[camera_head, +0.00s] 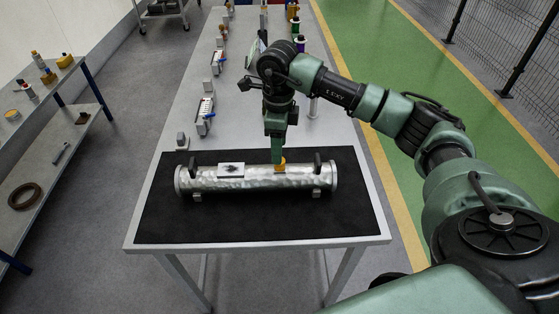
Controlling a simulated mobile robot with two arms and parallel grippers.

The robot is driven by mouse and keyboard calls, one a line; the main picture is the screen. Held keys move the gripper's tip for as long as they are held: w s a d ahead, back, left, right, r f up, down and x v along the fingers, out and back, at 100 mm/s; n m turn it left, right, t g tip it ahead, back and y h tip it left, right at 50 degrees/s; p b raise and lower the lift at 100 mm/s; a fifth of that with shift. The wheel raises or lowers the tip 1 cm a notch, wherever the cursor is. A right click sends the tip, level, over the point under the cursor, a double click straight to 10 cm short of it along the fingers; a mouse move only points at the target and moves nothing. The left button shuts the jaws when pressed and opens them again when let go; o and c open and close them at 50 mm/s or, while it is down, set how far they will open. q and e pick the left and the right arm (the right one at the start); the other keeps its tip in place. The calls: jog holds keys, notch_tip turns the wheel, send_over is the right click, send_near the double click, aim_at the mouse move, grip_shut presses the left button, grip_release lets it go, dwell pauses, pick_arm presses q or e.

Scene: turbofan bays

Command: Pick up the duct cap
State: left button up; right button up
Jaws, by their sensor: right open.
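A silvery metal duct (208,182) lies across the black mat (270,225) near the front of the long table. A small yellow-orange piece (281,169), which looks like the duct cap, stands on top of the duct right of its middle. My right gripper (276,160) points straight down at the cap, with its fingertips at or just behind the cap's upper edge. Its jaws are open; the gap between them is hidden from this angle, and I cannot tell whether they touch the cap. My left gripper is not in view.
A white plate with a dark mark (231,170) lies on the duct. Dark upright handles (317,163) stand near the duct's ends. Bottles and small parts line the table farther back. A shelf (55,130) stands at left. The mat's front is clear.

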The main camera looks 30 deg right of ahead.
notch_tip(320, 180, down, 4)
jog(key=shift+f+p, duration=0.2)
jog(key=shift+p, duration=0.95)
jog(key=shift+f, duration=0.35)
grip_shut()
jog(key=shift+r, duration=0.2)
jog(key=shift+r+b, duration=0.35)
jog(key=shift+r, duration=0.25)
notch_tip(320, 180, up, 19)
jog(key=b, duration=0.2)
jog(key=shift+f+b, duration=0.2)
jog(key=shift+b, duration=0.1)
